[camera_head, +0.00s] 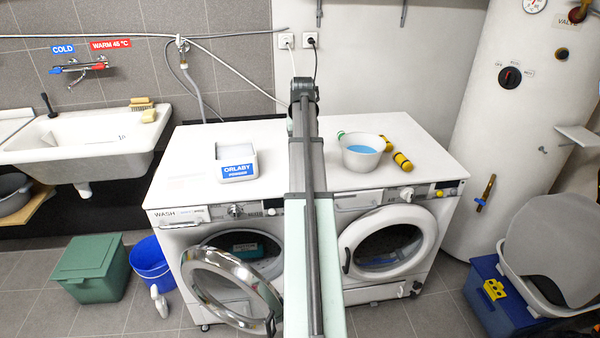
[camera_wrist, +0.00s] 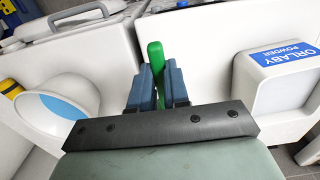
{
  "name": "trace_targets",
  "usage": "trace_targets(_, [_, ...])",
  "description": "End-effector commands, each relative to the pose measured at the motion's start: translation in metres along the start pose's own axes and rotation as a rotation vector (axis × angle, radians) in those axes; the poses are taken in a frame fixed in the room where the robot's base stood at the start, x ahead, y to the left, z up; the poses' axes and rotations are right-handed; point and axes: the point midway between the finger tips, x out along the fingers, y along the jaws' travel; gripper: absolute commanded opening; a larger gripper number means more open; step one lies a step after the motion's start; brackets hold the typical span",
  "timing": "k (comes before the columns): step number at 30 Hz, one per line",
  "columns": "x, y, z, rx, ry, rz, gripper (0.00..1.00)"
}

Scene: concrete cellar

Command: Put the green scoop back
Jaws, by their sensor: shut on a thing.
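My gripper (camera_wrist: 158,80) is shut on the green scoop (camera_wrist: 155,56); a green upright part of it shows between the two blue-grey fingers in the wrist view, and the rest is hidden. In the head view my arm hides the gripper. The white powder box (camera_head: 224,153), with a blue ORLABY POWDER label, stands on the left part of the white top; it also shows at the right of the wrist view (camera_wrist: 262,95). A small green bit (camera_head: 341,134) shows behind the white bowl; I cannot tell whether it is the scoop.
A white bowl (camera_head: 362,165) of blue liquid stands on the right part of the white top (camera_head: 275,140), beside a yellow and black object (camera_head: 403,161). A white sink (camera_head: 80,140) is at the left.

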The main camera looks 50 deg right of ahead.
Motion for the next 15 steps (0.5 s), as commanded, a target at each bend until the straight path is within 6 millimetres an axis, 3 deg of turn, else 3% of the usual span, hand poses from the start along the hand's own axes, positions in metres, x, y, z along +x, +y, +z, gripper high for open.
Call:
trace_targets(5, [0.011, 0.005, 0.001, 0.002, -0.002, 0.000, 0.00])
trace_targets(15, [0.059, 0.005, 0.001, 0.003, -0.002, 0.000, 0.00])
